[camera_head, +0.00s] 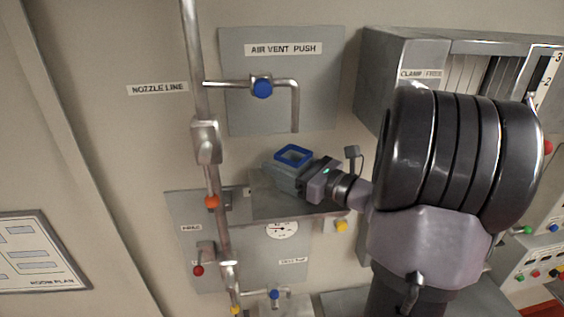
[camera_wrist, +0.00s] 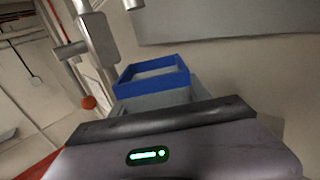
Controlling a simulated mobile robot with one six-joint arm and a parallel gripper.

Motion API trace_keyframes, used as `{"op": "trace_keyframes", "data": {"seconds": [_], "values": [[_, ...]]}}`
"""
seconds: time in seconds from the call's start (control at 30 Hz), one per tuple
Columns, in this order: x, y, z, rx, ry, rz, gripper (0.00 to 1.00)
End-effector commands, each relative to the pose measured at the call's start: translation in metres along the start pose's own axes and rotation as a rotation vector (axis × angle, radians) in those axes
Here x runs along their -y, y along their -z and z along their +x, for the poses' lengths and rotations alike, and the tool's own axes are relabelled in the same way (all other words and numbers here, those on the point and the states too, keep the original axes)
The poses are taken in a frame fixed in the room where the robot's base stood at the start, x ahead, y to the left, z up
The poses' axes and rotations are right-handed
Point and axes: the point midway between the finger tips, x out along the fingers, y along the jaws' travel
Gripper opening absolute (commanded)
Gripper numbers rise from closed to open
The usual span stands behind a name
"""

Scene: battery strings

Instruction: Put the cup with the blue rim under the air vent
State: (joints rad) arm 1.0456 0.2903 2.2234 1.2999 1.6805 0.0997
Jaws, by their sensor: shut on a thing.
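The cup with the blue rim (camera_head: 294,156) is a square grey cup, held by my gripper (camera_head: 304,182). In the head view it appears just below the open end of the air vent pipe (camera_head: 295,115), which bends down from the panel labelled AIR VENT PUSH (camera_head: 318,95). The cup looks roughly upright and slightly tilted in the picture. I cannot tell whether it touches the shelf (camera_head: 262,207) below it. In the wrist view the blue rim (camera_wrist: 152,73) stands beyond my gripper body, and the cup's lower part and my fingertips are hidden.
A blue push knob (camera_head: 262,88) sits on the vent pipe. A vertical pipe (camera_head: 207,141) with an orange-red knob (camera_head: 212,201) runs left of the cup. A grey cabinet (camera_head: 378,65) juts out at the right. A gauge (camera_head: 282,230) and a yellow button (camera_head: 341,226) lie below the shelf.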

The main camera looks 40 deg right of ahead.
Motion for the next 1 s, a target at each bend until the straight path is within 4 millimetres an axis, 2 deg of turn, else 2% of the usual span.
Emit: {"op": "trace_keyframes", "data": {"seconds": [0.07, 0.1, 0.2, 0.57, 0.67, 1.0], "values": [[0.0, 0.004, 0.0, 0.0, 0.0, 0.0, 0.09], [0.0, 0.004, 0.0, 0.0, 0.0, 0.0, 0.56], [0.0, 0.003, 0.0, 0.0, 0.0, 0.0, 0.76], [0.0, -0.003, 0.0, 0.0, 0.0, 0.0, 0.76], [0.002, 0.001, -0.015, 0.001, 0.004, -0.002, 0.76], [0.001, 0.001, -0.096, 0.0, 0.005, -0.002, 0.76]]}}
